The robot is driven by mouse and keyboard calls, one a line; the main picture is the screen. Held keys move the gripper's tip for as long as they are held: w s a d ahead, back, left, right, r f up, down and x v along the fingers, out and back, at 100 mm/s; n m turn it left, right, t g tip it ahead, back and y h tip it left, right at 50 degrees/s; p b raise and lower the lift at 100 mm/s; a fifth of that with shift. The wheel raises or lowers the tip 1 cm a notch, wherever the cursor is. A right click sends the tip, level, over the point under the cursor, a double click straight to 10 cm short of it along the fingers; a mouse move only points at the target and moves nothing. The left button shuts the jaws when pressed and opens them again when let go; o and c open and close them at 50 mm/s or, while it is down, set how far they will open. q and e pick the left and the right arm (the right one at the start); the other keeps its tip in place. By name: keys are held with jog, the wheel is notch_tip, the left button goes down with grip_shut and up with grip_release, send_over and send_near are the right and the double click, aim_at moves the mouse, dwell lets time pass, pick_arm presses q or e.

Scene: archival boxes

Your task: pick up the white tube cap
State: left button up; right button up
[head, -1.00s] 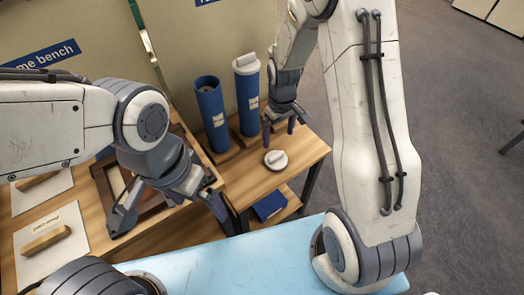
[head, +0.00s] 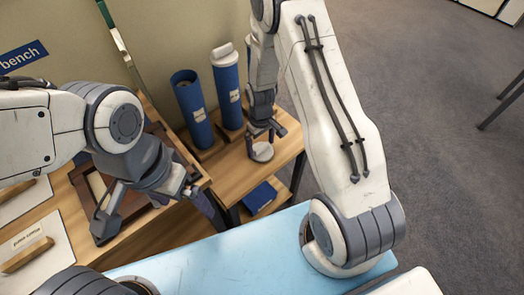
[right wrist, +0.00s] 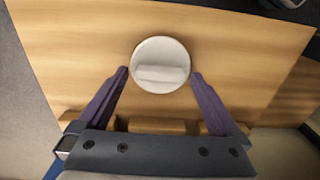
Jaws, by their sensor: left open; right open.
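The white tube cap (head: 262,153) is a round disc with a raised bar handle and lies flat on the wooden bench top. My right gripper (head: 262,142) is open above it, partly hiding it in the head view. In the right wrist view the cap (right wrist: 160,52) shows whole, with the open right fingertips (right wrist: 160,73) on either side of its near part. I cannot tell whether they touch it. My left gripper (head: 156,218) is open and empty over the dark wooden frame at the left.
An uncapped blue tube (head: 195,115) and a white-capped blue tube (head: 228,95) stand upright behind the cap. A blue book-like item (head: 259,196) lies on a lower shelf. A dark frame (head: 97,187) and a light blue surface (head: 225,258) are nearer.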

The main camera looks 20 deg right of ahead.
jog(key=c, duration=1.3)
jog(key=shift+o, duration=0.2)
